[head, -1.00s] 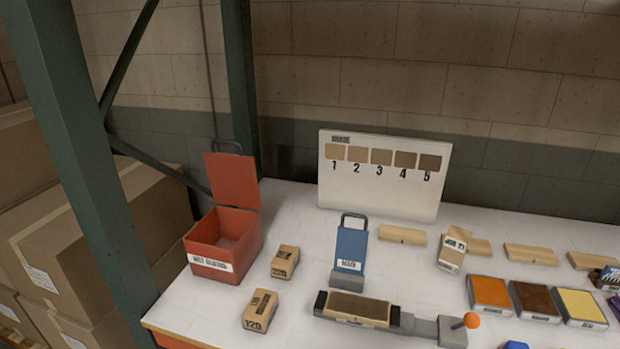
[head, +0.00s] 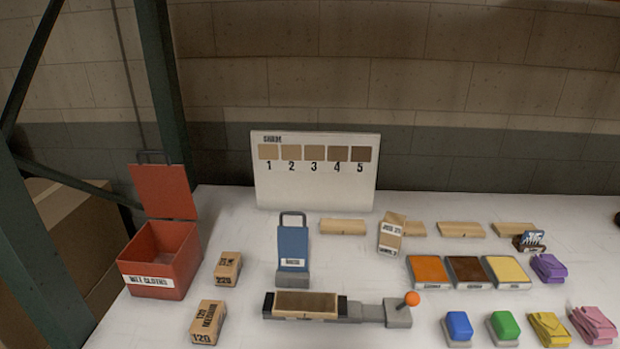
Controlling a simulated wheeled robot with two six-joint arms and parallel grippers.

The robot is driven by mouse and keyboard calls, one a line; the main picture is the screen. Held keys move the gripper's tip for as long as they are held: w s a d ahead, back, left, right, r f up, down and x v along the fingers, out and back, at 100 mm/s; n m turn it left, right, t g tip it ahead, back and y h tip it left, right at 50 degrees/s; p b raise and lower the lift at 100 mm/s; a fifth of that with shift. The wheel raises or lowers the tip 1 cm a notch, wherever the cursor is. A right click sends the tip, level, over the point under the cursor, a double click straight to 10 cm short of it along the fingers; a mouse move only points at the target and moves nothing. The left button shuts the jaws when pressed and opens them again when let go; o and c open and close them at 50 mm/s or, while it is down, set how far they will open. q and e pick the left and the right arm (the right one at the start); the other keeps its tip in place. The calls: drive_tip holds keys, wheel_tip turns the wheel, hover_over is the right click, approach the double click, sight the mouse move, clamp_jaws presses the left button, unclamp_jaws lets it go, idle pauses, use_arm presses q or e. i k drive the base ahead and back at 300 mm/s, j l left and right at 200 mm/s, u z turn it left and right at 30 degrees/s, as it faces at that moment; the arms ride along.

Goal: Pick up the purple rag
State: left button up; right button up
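The purple rag (head: 548,267) lies folded on the white table at the right of the head view. It sits just right of the yellow pad tray and in front of a small dark holder. Nothing covers it. Neither of my grippers shows in the head view.
A yellow rag (head: 549,329) and a pink rag (head: 592,325) lie in front of the purple one. Blue (head: 459,326) and green (head: 504,325) blocks are to their left. Orange (head: 430,270), brown (head: 468,270) and yellow (head: 507,270) trays stand left of the purple rag. An open red bin (head: 160,262) is far left.

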sight(548, 269)
drive_tip(key=z, duration=1.45)
drive_tip(key=i+l, duration=0.15)
drive_tip(key=l, duration=0.15)
drive_tip(key=i+l, duration=0.15)
drive_tip(key=l, duration=0.15)
drive_tip(key=i+l+u, duration=0.15)
drive_tip(key=l+u, duration=0.4)
drive_tip(key=l, duration=0.2)
drive_tip(key=i+l+u, duration=0.1)
drive_tip(key=l+u, duration=0.2)
drive_tip(key=l, duration=0.1)
